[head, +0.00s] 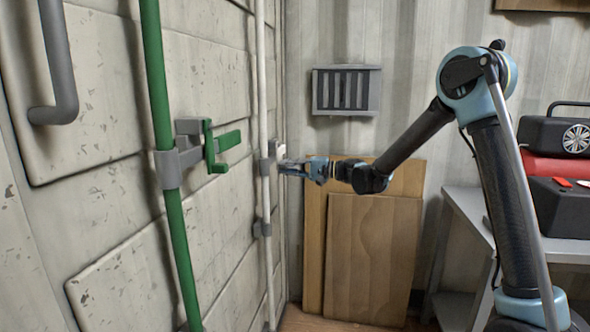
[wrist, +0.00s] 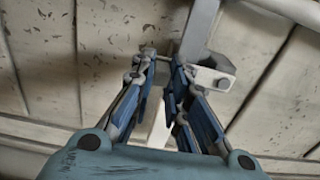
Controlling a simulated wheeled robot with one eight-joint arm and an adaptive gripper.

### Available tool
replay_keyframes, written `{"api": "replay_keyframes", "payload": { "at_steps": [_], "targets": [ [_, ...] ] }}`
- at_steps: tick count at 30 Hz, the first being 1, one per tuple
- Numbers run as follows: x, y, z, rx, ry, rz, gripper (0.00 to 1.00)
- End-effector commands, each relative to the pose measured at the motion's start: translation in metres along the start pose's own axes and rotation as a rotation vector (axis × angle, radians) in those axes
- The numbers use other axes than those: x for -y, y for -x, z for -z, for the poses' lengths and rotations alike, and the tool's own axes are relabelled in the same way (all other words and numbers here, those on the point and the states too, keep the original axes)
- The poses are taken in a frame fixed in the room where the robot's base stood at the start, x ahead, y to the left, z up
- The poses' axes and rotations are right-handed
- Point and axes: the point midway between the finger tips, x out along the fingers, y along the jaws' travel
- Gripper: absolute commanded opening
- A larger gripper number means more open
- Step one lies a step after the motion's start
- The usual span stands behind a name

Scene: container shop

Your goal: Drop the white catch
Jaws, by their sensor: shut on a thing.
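The white catch (head: 275,149) is on the white upright bar (head: 263,110) of the container door, near the corner with the ribbed wall. My gripper (head: 288,168) reaches in from the right, with its fingertips at the catch. In the wrist view, my gripper's two blue fingers (wrist: 162,62) are close together, with a pale part (wrist: 159,132) of the catch between them. The gripper is shut on the catch. The fingers hide much of it, so its exact angle is hard to tell.
A green bar (head: 157,80) with a green catch (head: 217,147) stands left on the door. A grey handle (head: 62,70) juts out at upper left. Wooden boards (head: 372,255) lean on the back wall below a vent (head: 346,90). A bench (head: 470,212) with boxes stands right.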

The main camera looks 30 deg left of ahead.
Motion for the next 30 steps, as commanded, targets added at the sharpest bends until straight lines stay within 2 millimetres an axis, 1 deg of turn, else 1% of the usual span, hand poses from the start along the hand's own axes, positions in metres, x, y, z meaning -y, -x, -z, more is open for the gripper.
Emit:
{"api": "replay_keyframes", "payload": {
  "at_steps": [11, 12, 14, 15, 25, 28, 30],
  "targets": [
    [-0.002, -0.002, -0.003, 0.006, 0.008, -0.005, 0.0],
    [-0.002, -0.002, -0.003, 0.006, 0.008, -0.005, 0.17],
    [-0.002, -0.002, -0.003, 0.005, 0.007, -0.004, 0.31],
    [-0.002, -0.002, -0.003, 0.005, 0.007, -0.004, 0.35],
    [-0.001, -0.002, -0.003, 0.005, 0.005, -0.002, 0.35],
    [-0.001, 0.004, -0.002, 0.003, 0.005, -0.002, 0.35],
    [-0.001, 0.012, -0.002, 0.003, 0.005, -0.002, 0.35]
  ]
}}
